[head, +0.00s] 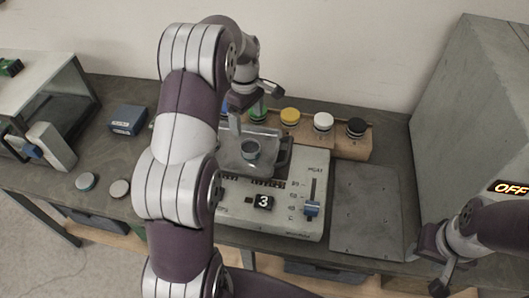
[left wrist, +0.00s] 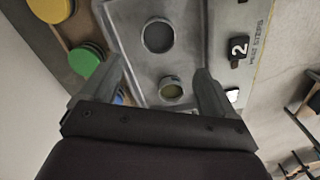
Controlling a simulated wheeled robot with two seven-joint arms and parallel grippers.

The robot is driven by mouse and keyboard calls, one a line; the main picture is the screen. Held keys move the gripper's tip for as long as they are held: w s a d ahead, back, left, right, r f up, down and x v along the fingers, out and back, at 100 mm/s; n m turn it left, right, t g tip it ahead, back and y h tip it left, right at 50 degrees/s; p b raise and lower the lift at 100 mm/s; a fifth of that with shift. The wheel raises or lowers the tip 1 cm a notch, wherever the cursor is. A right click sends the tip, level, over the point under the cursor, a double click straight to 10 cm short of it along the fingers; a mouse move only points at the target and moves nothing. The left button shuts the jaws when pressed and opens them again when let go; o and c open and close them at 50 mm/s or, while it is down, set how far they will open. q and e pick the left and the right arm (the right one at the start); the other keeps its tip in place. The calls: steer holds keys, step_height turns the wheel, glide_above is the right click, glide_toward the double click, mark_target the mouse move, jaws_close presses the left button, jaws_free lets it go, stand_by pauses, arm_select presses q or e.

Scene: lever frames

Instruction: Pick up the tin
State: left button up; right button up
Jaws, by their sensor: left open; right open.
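A small round grey tin (head: 251,150) sits on the clear or grey tray plate of the machine in the middle of the table. A round grey shape (left wrist: 158,36), which looks like the tin, shows in the left wrist view beyond the fingertips. My left gripper (head: 236,122) is above the plate, a little left of and behind the tin, pointing down. In the left wrist view its fingers (left wrist: 162,75) are apart with nothing held; a smaller olive-centred circle (left wrist: 171,92) lies between them. My right gripper (head: 441,277) is open and empty at the lower right, far from the tin.
Behind the machine (head: 270,222) is a wooden rack (head: 350,146) with coloured knobs. A grey cabinet (head: 475,110) stands right, past a flat plate (head: 366,208). Left are two round discs (head: 119,188), a blue box (head: 127,120) and a lever device (head: 48,146).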

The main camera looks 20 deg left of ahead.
mark_target(250, 148)
arm_select(q)
step_height(250, 148, down, 7)
steer(key=shift+d+f+p, duration=0.1)
steer(key=shift+f+p, duration=0.1)
steer(key=shift+p, duration=0.45)
step_height(250, 148, down, 5)
steer(key=shift+w+f+p, duration=0.1)
steer(key=shift+p, duration=0.7)
steer(key=shift+f, duration=0.1)
steer(key=c, duration=1.1)
arm_select(e)
step_height(250, 148, up, 3)
steer(key=shift+a+f, duration=0.1)
steer(key=shift+a, duration=0.05)
